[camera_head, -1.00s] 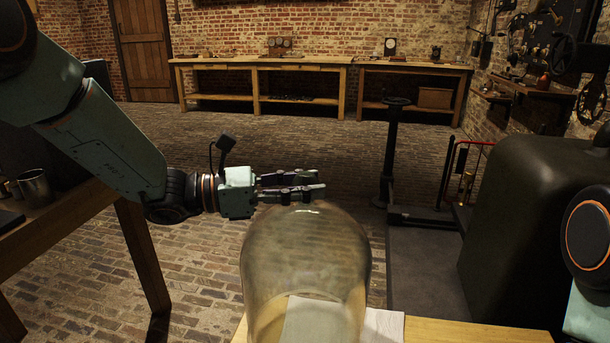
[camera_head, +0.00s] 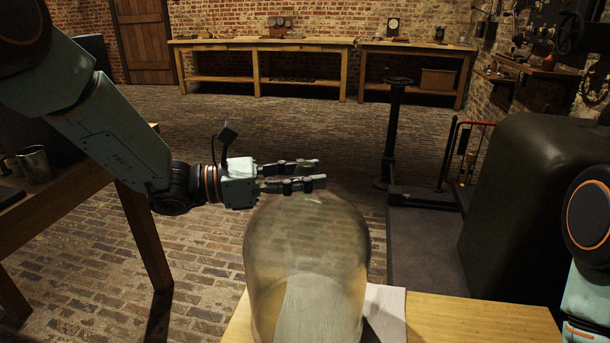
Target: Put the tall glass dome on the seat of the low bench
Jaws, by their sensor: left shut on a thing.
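The tall glass dome (camera_head: 305,245) is clear, slightly brownish and rounded on top. It looks upright in the lower middle of the head view, and its bottom lies below the frame. My left gripper (camera_head: 312,174) comes in from the left and is shut on the dome at its top. The wooden top at the bottom, apparently the low bench's seat (camera_head: 470,318), shows behind and beside the dome. I cannot tell whether the dome touches it. My right gripper is out of view; only part of my right arm shows at the right edge.
A pale sheet (camera_head: 388,310) lies on the wooden top, partly seen through the glass. A dark rounded cabinet (camera_head: 530,210) stands at right, beside a dark post (camera_head: 392,135). A wooden table (camera_head: 85,195) holding a metal cup (camera_head: 34,162) stands at left.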

